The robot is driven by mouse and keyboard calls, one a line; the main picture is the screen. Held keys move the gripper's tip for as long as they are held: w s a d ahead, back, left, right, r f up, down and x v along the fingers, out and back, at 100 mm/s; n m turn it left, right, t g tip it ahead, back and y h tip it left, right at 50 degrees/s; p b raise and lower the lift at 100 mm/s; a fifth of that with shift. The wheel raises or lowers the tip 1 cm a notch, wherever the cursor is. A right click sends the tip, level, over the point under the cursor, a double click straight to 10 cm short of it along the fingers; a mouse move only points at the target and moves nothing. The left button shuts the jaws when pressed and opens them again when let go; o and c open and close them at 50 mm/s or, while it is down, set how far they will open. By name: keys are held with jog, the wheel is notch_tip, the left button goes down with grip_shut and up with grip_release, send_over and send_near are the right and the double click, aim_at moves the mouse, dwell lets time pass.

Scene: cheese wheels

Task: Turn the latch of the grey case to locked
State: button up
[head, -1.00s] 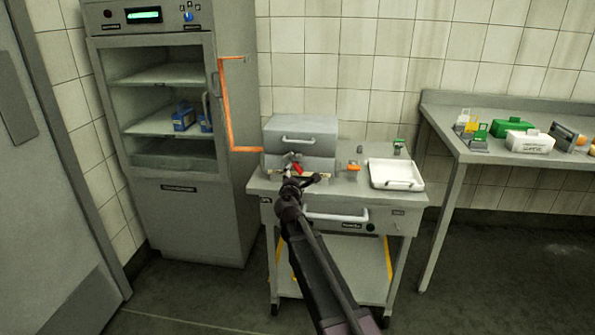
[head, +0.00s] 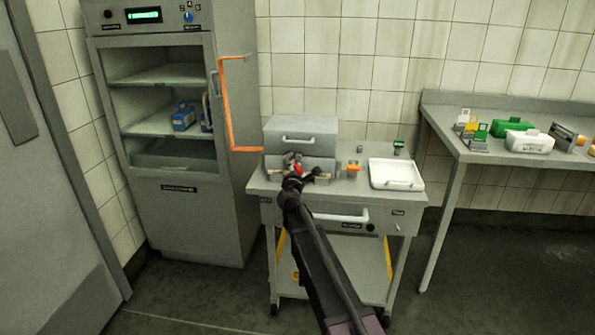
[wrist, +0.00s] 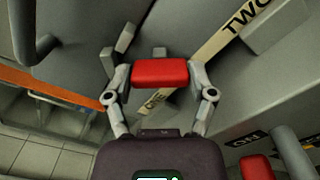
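The grey case (head: 302,135) stands on the left of a grey cart top, its lid down. A red latch handle (head: 298,169) shows small at its front. In the wrist view the red latch handle (wrist: 160,72) lies between the fingers of my gripper (wrist: 160,76), one finger close at each end. Whether the pads press on it I cannot tell. A cream label strip (wrist: 205,55) runs behind it, partly covered. In the head view my gripper (head: 300,175) is at the case's front and hides part of it. I cannot tell the latch's setting.
A white tray (head: 397,174) and a small orange-topped item (head: 353,168) stand right of the case. An orange handle frame (head: 229,105) of the open-shelved cabinet (head: 180,215) is close at left. A side table (head: 450,135) with several items stands at right.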

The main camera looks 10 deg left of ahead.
jog(key=shift+c, duration=0.5)
jog(key=shift+m, duration=0.3)
jog(key=m, duration=0.3)
jog(key=shift+w+m, duration=0.1)
jog(key=shift+m, duration=1.8)
jog(key=o, duration=1.1)
jog(key=shift+c, duration=0.2)
